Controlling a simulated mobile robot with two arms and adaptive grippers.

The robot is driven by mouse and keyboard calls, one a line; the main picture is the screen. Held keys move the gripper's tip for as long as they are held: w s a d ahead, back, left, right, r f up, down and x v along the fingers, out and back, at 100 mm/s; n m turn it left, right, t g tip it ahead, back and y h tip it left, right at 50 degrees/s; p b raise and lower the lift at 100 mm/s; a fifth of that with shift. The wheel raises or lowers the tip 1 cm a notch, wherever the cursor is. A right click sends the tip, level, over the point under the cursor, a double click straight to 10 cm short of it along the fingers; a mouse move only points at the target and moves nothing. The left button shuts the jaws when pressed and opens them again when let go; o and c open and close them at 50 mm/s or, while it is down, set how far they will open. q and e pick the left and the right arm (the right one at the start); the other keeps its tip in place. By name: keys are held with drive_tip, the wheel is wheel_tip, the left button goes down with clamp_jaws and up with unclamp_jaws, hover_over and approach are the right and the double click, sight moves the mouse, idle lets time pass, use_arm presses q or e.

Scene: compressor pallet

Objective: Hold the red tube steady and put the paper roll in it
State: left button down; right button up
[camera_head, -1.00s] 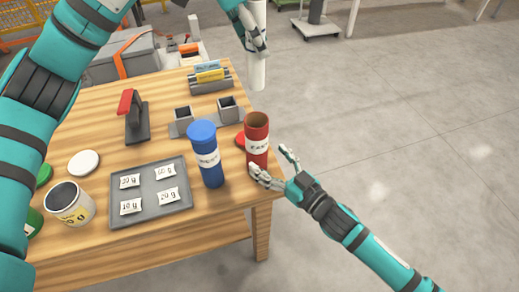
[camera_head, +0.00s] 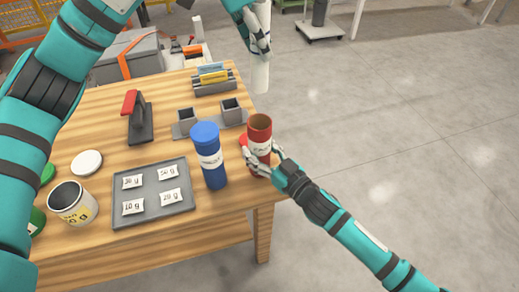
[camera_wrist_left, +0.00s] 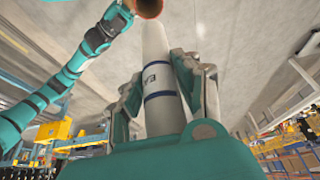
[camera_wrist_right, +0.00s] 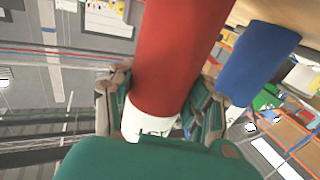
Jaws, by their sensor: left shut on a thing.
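The red tube (camera_head: 259,133) stands upright at the table's right edge, its open mouth upward and a white label around it. My right gripper (camera_head: 263,158) has its fingers on either side of the tube, low down; I cannot tell if both press on it. The right wrist view shows the red tube (camera_wrist_right: 178,60) between these fingers. My left gripper (camera_head: 262,50) is shut on the white paper roll (camera_head: 261,77) and holds it upright above and behind the tube, apart from it. The left wrist view shows the roll (camera_wrist_left: 158,75) with dark bands and lettering, and the tube's rim beyond.
A blue tube (camera_head: 208,160) stands close left of the red one. A red lid lies partly hidden behind the red tube. A grey tray (camera_head: 152,209) with labelled packets, an open can (camera_head: 74,203), a grey double holder (camera_head: 186,127) and a red-handled tool (camera_head: 139,118) share the table.

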sight(254, 90)
drive_tip(key=c, duration=0.5)
use_arm(q)
wheel_tip(254, 90, down, 13)
use_arm(e)
drive_tip(key=shift+c, duration=0.2)
idle(1.1)
use_arm(q)
drive_tip(key=c, duration=0.9)
unclamp_jaws()
drive_tip(key=shift+o, duration=0.2)
drive_tip(key=v, duration=1.2)
use_arm(e)
drive_tip(key=o, duration=1.2)
use_arm(q)
drive_tip(key=shift+d, duration=0.1)
use_arm(e)
drive_tip(key=shift+o, duration=0.2)
